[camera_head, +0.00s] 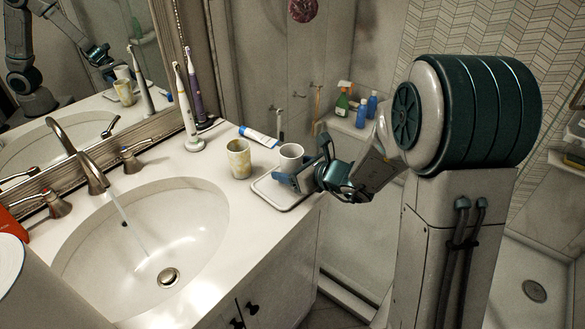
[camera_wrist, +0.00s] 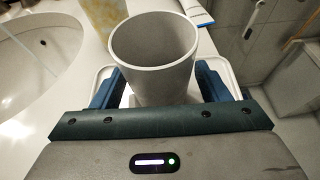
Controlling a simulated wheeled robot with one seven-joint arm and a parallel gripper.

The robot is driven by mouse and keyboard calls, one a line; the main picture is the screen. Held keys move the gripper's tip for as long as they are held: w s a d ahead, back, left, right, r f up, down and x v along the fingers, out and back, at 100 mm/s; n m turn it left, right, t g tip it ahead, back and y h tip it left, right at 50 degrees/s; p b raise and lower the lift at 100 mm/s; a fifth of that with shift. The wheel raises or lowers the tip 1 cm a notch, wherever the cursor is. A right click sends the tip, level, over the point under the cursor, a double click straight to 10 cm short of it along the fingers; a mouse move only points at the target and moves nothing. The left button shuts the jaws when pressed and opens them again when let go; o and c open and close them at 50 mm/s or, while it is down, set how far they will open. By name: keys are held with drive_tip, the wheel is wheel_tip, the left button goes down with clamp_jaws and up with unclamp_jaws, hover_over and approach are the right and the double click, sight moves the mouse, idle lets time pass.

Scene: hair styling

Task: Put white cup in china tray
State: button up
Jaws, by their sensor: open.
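The white cup (camera_head: 291,157) stands upright over the white china tray (camera_head: 283,202) on the counter, at the tray's far side in the head view. In the wrist view the cup (camera_wrist: 153,60) sits between the two fingers of my gripper (camera_wrist: 160,92), with the tray's rim (camera_wrist: 233,80) showing behind and beside it. My gripper (camera_head: 301,174) is open, its fingers on either side of the cup. Whether the fingers touch the cup, and the cup's underside, cannot be seen.
A beige patterned cup (camera_head: 239,158) stands left of the tray. A toothpaste tube (camera_head: 259,136) lies behind it. Electric toothbrushes (camera_head: 187,105) stand near the mirror. The sink (camera_head: 145,240), with running water, is at left. The counter's edge is close to the tray's right side.

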drive_tip(key=shift+r, duration=0.15)
drive_tip(key=shift+r+p, duration=0.15)
drive_tip(key=shift+p, duration=0.15)
drive_tip(key=v, duration=1.1)
drive_tip(key=s+a+n+g+h, duration=0.15)
drive_tip(key=s+n+g, duration=0.45)
drive_tip(key=s+n, duration=0.75)
drive_tip(key=s+d+n+h, duration=0.5)
drive_tip(key=d+n+h, duration=0.3)
drive_tip(key=n, duration=0.5)
drive_tip(key=shift+s+d+r+g, duration=0.2)
drive_tip(key=shift+s+d+g, duration=0.1)
drive_tip(key=shift+d, duration=0.45)
